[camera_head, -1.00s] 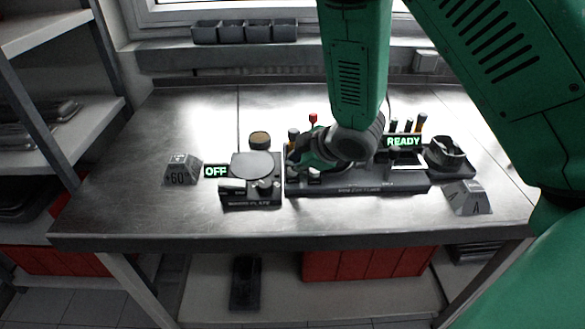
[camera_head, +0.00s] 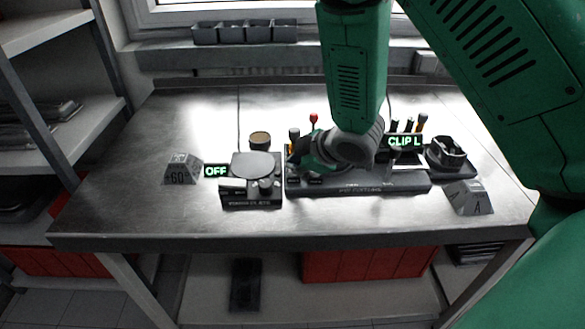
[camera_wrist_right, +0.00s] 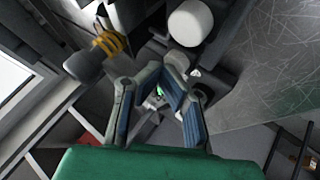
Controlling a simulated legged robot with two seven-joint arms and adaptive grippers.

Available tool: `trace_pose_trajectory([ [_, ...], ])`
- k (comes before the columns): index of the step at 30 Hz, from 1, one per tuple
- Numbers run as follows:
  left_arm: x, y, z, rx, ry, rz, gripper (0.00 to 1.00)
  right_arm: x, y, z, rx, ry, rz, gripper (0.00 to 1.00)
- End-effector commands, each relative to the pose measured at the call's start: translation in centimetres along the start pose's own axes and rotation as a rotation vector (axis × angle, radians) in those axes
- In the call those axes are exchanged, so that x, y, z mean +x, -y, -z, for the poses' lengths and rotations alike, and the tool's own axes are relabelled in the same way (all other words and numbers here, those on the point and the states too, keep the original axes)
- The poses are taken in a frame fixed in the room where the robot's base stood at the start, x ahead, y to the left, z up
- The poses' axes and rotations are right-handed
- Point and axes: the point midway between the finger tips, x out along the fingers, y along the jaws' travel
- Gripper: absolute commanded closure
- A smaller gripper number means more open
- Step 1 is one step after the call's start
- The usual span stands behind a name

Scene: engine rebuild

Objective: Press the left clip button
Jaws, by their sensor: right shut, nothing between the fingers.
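A long dark fixture (camera_head: 370,187) sits on the bench, and its green display (camera_head: 404,142) reads "CLIP L". Small dark buttons (camera_head: 293,180) show at the fixture's left front end, but their labels are too small to read. My right gripper (camera_head: 300,164) is low over this left end with its fingers together and empty. I cannot tell whether a fingertip touches a button. In the right wrist view, the fingers of the right gripper (camera_wrist_right: 162,84) converge near a small green light, hiding part of the surface below. My left gripper is not in view.
A scale-like device (camera_head: 251,199) with an "OFF" display (camera_head: 216,171) stands left of the fixture. A "60" block (camera_head: 182,170) is farther left. A dark round holder (camera_head: 446,154) and an "A" block (camera_head: 469,198) are at right. The bench front (camera_head: 150,220) is clear.

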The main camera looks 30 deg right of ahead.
Motion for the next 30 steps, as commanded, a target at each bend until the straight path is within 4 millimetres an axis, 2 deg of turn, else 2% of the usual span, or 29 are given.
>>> trace_pose_trajectory([
  [8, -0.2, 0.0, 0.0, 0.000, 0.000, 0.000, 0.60, -0.1, -0.1, 0.1, 0.001, 0.001, 0.001, 1.00],
  [17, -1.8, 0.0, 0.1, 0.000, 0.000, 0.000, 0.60, -1.2, -0.8, 0.9, 0.000, 0.001, 0.001, 1.00],
  [30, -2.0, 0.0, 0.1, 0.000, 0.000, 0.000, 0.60, -1.5, -1.0, 1.1, 0.000, 0.000, 0.000, 1.00],
])
